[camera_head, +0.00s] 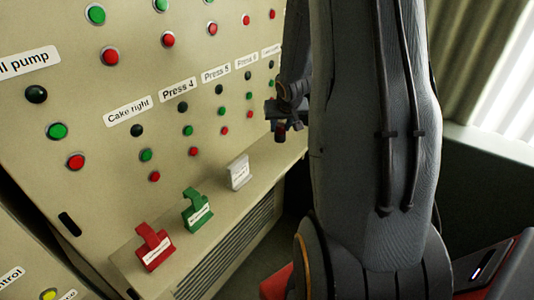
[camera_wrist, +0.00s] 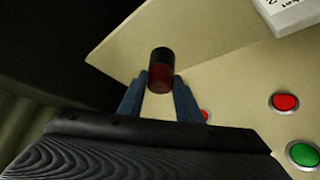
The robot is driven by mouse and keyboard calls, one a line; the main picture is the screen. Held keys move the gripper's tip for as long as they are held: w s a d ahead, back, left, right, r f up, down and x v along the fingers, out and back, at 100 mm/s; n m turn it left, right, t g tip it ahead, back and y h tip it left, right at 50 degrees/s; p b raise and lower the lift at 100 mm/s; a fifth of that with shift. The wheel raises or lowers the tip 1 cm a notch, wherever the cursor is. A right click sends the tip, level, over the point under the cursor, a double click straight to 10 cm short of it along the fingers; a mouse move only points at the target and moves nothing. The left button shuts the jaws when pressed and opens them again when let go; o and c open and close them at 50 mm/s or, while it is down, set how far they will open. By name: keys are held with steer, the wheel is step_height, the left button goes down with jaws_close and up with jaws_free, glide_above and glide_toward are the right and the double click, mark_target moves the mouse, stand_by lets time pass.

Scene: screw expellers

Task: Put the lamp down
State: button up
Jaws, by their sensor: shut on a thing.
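The lamp (camera_wrist: 160,70) is a small cylinder, black at one end and dark red at the other. My gripper (camera_wrist: 158,93) is shut on it, with one blue-grey finger on each side. In the wrist view the lamp is in front of the beige ledge (camera_wrist: 215,40). I cannot tell how far it is above that surface. In the head view my gripper (camera_head: 281,114) is near the right end of the panel, with the lamp (camera_head: 280,132) small and dark below it.
The beige control panel (camera_head: 60,110) carries several red, green and black buttons and lamps. Red (camera_head: 155,247), green (camera_head: 197,211) and white (camera_head: 238,172) tags stand on the ledge. The ledge right of the white tag looks clear. A vent grille (camera_head: 230,250) is below.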

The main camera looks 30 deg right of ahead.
mark_target(280, 142)
steer(key=f, duration=0.1)
steer(key=f+b, duration=0.1)
steer(key=f, duration=0.1)
steer(key=shift+w+a+f, duration=0.15)
steer(key=shift+a, duration=0.05)
steer(key=shift+f, duration=1.85)
steer(key=shift+f, duration=0.2)
steer(key=o, duration=1.1)
steer(key=shift+r, duration=0.1)
